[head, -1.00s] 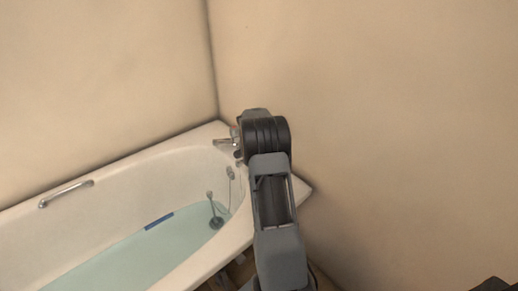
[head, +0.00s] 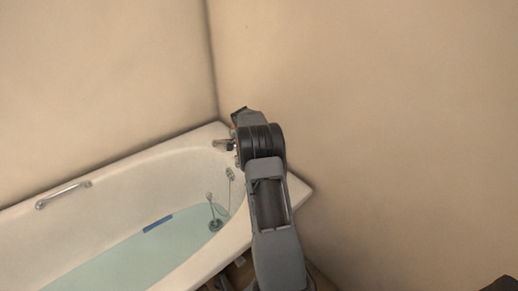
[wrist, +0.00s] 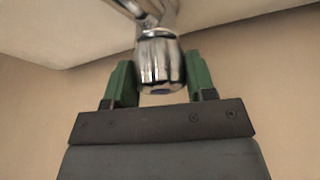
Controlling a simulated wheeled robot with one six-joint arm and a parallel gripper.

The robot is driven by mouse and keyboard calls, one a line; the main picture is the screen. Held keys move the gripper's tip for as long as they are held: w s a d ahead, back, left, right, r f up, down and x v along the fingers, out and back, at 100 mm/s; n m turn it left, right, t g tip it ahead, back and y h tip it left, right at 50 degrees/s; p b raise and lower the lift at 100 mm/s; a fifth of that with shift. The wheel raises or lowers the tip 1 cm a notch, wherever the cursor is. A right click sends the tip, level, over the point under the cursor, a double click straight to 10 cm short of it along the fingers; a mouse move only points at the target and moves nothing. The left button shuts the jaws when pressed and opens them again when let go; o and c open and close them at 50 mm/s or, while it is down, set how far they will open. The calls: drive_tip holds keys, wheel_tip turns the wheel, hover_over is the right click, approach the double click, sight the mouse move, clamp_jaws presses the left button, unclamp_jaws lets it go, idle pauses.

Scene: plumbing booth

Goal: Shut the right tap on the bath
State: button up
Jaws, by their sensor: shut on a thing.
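The bath (head: 180,151) is white and holds pale water, in the head view. A chrome tap fitting (head: 222,145) shows at its far right end, partly behind my arm. In the wrist view a round chrome tap handle (wrist: 160,62) sits between the two green fingers of my gripper (wrist: 162,84). The fingers are shut on the handle, one on each side. The spout and the tap body run up and away behind the handle. In the head view my arm hides the fingers and this tap.
A grab rail (head: 63,194) is on the bath's left side. A plug (head: 215,225) and a blue strip (head: 157,223) are in the bath. A plain beige wall (head: 400,130) stands close behind and to the right of my arm.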

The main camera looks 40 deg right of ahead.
drive_tip(key=o, duration=0.9)
drive_tip(key=p+v, duration=0.3)
drive_tip(key=v, duration=1.1)
